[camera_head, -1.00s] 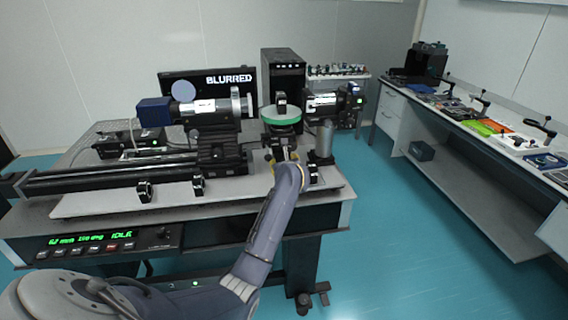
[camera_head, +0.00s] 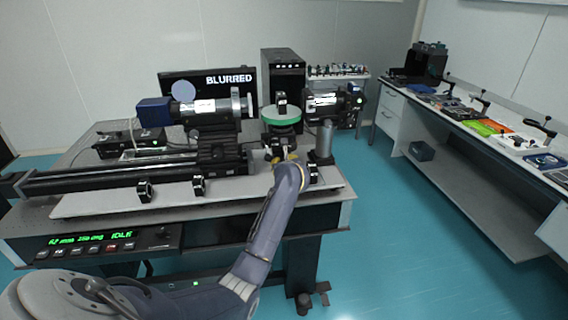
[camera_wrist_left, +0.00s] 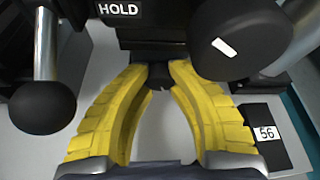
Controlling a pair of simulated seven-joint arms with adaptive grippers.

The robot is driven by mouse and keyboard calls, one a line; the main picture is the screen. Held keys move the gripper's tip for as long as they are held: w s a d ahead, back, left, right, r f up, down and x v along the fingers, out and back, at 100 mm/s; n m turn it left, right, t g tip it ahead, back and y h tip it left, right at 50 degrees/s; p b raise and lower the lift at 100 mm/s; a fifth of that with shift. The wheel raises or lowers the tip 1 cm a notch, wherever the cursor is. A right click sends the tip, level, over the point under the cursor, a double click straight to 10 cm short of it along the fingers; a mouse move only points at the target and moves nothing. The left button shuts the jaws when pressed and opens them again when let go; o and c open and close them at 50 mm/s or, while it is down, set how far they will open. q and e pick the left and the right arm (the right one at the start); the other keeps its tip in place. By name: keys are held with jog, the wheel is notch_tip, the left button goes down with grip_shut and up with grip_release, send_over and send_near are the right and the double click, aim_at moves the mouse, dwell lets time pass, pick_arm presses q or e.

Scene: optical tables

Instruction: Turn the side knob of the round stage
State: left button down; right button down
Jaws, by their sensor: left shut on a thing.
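The fingertips hide part of the knob. A black face marked HOLD (camera_wrist_left: 118,9) is just above it. My right gripper is in neither view.
Close to the fingers in the wrist view are a black ball on a metal post (camera_wrist_left: 42,107), a black cylinder with a white mark (camera_wrist_left: 236,42) and a block labelled 56 (camera_wrist_left: 267,134). A monitor reading BLURRED (camera_head: 222,82) stands behind. A side bench (camera_head: 470,120) is at right.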

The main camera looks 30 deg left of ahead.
pick_arm(q)
jog(key=shift+f+m+g+y, duration=0.1)
jog(key=shift+m+g+y, duration=0.25)
jog(key=shift+m, duration=0.25)
jog(key=c, duration=1.1)
grip_release()
jog(key=v, duration=1.2)
jog(key=shift+o, duration=0.2)
